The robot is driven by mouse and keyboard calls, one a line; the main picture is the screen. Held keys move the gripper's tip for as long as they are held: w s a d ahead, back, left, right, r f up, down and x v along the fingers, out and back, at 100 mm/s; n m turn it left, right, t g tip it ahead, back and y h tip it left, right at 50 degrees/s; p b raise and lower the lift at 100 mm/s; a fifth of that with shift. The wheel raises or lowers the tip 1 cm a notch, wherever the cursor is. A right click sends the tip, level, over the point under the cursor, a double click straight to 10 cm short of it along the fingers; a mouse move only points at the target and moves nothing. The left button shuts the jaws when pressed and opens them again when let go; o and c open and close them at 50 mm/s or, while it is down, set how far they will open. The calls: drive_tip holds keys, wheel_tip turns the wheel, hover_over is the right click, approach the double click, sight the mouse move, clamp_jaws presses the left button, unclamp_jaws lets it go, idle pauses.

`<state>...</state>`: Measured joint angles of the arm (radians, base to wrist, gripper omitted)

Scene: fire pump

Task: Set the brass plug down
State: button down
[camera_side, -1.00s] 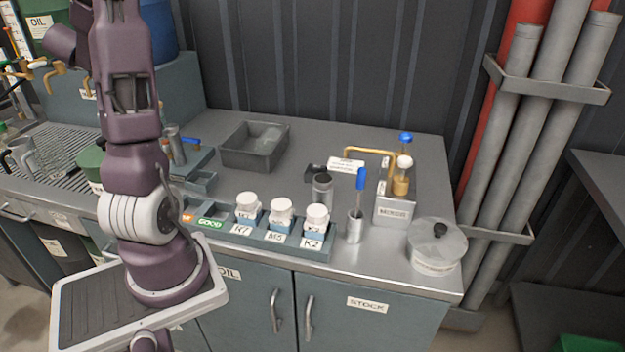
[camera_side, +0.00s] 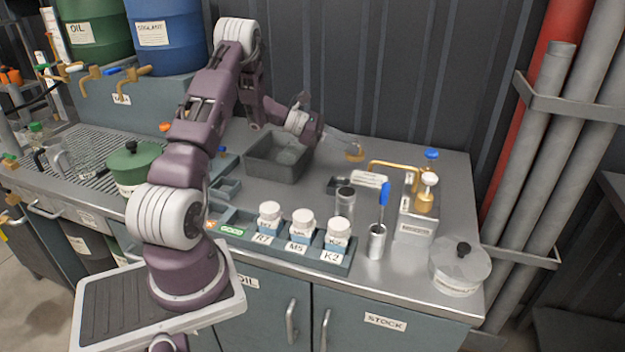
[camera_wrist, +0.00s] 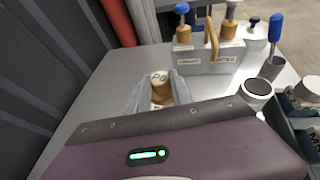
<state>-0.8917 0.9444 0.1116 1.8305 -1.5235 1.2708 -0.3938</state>
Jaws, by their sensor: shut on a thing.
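The brass plug (camera_wrist: 161,88) is between the two fingers of my gripper (camera_wrist: 160,95) in the wrist view. Its pale top carries dark marks too small to read surely. In the side view, the plug (camera_side: 355,154) shows as a small brass-coloured piece at the tips of my gripper (camera_side: 350,150), over the back of the grey bench top (camera_side: 440,165). My gripper is shut on it. I cannot tell whether the plug's underside touches the bench.
A grey tray (camera_side: 262,172) stands to the left. A valve block with a brass pipe (camera_side: 415,215) stands to the right. A metal cup (camera_side: 345,200), a holder with a blue-handled tool (camera_side: 377,240) and white-capped jars (camera_side: 303,222) are nearer the front. The back wall is close.

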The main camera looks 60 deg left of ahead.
sight(356, 157)
drive_tip(key=d, duration=0.2)
drive_tip(key=d+f+m+h, duration=0.1)
drive_tip(key=shift+w+g, duration=0.4)
wheel_tip(356, 157, down, 9)
drive_tip(key=shift+f, duration=0.2)
drive_tip(key=shift+f, duration=0.15)
drive_tip(key=c, duration=1.1)
unclamp_jaws()
drive_tip(key=shift+f, duration=0.1)
drive_tip(key=shift+c, duration=0.2)
